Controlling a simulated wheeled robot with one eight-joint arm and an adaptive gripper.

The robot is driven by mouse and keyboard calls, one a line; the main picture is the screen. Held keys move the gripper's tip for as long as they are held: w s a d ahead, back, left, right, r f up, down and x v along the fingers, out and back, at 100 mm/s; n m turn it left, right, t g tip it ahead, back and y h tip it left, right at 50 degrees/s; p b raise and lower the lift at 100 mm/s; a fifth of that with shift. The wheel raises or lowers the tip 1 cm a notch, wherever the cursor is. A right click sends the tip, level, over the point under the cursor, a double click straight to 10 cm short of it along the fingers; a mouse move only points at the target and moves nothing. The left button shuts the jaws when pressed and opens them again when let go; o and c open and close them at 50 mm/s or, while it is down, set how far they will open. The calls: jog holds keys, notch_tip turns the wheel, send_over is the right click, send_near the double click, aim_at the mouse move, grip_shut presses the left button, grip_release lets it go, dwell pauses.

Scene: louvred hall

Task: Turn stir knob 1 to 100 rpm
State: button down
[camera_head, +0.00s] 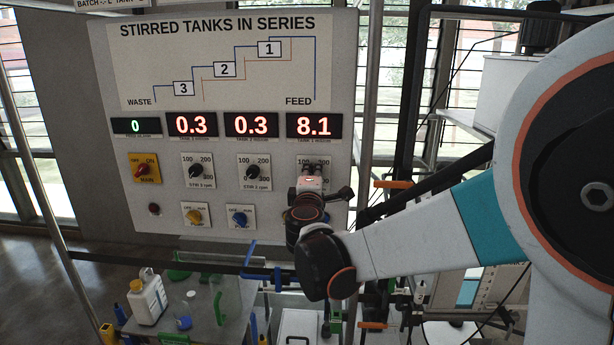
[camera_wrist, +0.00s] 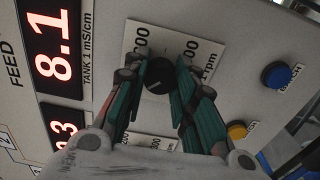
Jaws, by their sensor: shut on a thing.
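Stir knob 1 (camera_wrist: 158,76) is a small round black knob on a white scale plate (camera_wrist: 133,38) marked "1 rpm". It sits between the green-sided fingers of my gripper (camera_wrist: 160,70) in the wrist view, and the fingers are shut on it. I cannot clearly tell which mark its pointer faces. In the head view my gripper (camera_head: 312,178) is at the panel below the red 8.1 display (camera_head: 314,125) and hides the knob. The tops of the 100 and 200 marks show above it.
The grey panel (camera_head: 90,120) also carries stir knob 2 (camera_head: 252,171), stir knob 3 (camera_head: 195,170), a red-and-yellow main switch (camera_head: 143,169), a yellow knob (camera_head: 194,217) and a blue knob (camera_head: 239,218). A bench with a white bottle (camera_head: 148,299) stands below.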

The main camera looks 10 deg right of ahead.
jog(key=c, duration=1.2)
grip_release()
jog(key=shift+c, duration=0.2)
jog(key=v, duration=0.7)
jog(key=shift+s, duration=0.15)
